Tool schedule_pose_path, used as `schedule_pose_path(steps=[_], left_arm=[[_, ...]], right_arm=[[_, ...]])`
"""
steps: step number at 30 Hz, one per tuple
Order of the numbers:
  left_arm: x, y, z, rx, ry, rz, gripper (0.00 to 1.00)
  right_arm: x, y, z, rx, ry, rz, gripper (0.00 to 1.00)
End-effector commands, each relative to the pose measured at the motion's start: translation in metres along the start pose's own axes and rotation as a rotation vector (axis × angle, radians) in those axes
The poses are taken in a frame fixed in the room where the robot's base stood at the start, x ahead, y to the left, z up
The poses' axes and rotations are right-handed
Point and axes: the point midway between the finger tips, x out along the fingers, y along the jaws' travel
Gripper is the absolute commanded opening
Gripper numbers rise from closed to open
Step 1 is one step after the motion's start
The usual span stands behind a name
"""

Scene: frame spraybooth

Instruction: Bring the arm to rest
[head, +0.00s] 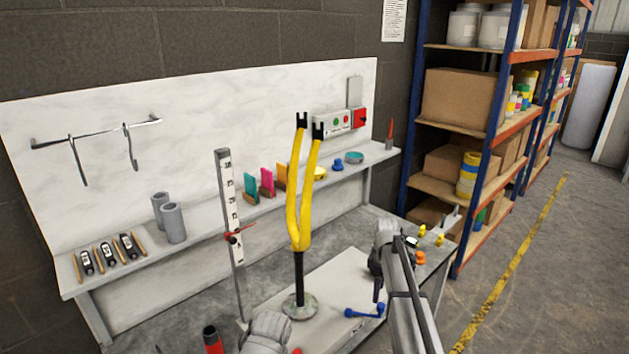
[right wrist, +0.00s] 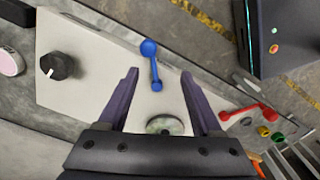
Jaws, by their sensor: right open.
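My right gripper (head: 377,283) hangs above the right part of a pale flat-topped box on the bench in the head view. In the right wrist view its two dark fingers (right wrist: 160,88) are spread apart with nothing held. A blue lever (right wrist: 152,66) on the box shows between and beyond the fingers, apart from them; it also shows in the head view (head: 365,312). A yellow fork (head: 299,205) stands upright on a black post with a round base (head: 300,306), left of the gripper. My left gripper is not visible.
A height gauge (head: 229,205) stands left of the fork. The back shelf holds grey cylinders (head: 174,223), coloured blocks (head: 267,182) and small tools. A red lever (right wrist: 250,113) and small coloured knobs lie right of the gripper in the wrist view. Blue-framed shelving (head: 465,130) stands right.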

Motion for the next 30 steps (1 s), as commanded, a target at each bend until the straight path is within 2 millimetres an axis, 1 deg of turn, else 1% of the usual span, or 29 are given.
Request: schedule_pose_path(steps=[1,2,3,5,6,8,9,11,12,15,18,21,24,30], left_arm=[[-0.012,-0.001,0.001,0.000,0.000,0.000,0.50],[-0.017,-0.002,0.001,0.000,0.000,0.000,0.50],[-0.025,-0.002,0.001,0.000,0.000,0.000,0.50],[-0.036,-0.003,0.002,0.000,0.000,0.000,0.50],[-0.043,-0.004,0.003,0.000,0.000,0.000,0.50],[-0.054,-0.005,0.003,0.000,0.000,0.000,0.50],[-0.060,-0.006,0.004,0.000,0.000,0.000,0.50],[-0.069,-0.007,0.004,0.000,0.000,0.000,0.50],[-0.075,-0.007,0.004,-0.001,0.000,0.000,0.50],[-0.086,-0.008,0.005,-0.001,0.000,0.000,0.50],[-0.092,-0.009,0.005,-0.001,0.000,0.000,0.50],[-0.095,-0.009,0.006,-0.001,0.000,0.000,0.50],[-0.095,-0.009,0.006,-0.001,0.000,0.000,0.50],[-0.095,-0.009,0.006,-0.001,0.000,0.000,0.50]], right_arm=[[-0.012,-0.032,-0.009,0.027,-0.005,-0.002,0.67],[-0.017,-0.050,-0.016,0.056,-0.009,-0.002,0.67],[-0.025,-0.076,-0.024,0.099,-0.016,-0.001,0.67],[-0.036,-0.118,-0.035,0.175,-0.027,0.002,0.67],[-0.044,-0.147,-0.041,0.227,-0.035,0.005,0.67],[-0.054,-0.188,-0.046,0.308,-0.046,0.010,0.67],[-0.061,-0.214,-0.049,0.360,-0.053,0.014,0.67],[-0.070,-0.250,-0.049,0.436,-0.063,0.023,0.67],[-0.076,-0.272,-0.049,0.483,-0.068,0.029,0.67],[-0.087,-0.316,-0.044,0.589,-0.076,0.044,0.67],[-0.094,-0.344,-0.040,0.665,-0.081,0.057,0.67],[-0.097,-0.358,-0.037,0.711,-0.084,0.065,0.67],[-0.097,-0.363,-0.036,0.731,-0.085,0.068,0.67],[-0.097,-0.362,-0.037,0.734,-0.085,0.068,0.67]])
